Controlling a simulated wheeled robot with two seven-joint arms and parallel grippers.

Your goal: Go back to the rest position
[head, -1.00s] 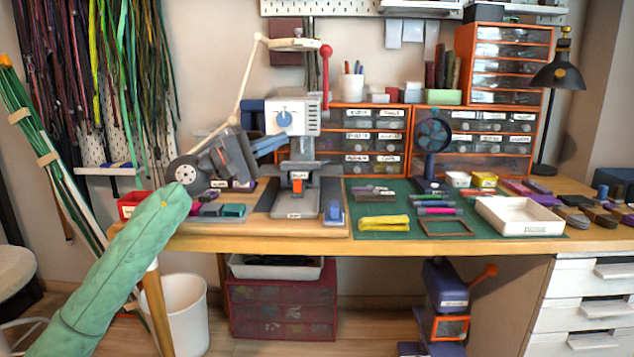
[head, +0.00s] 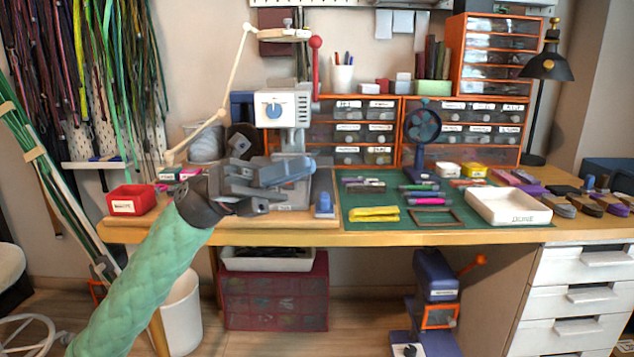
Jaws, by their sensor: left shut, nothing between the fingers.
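My left gripper (head: 288,176) is dark grey at the end of my green-sleeved left arm, which comes up from the lower left. It is shut and empty, pointing right. My right gripper is not in view.
A red bin (head: 131,200) stands left of my gripper. Orange drawer units (head: 400,125) line the back.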

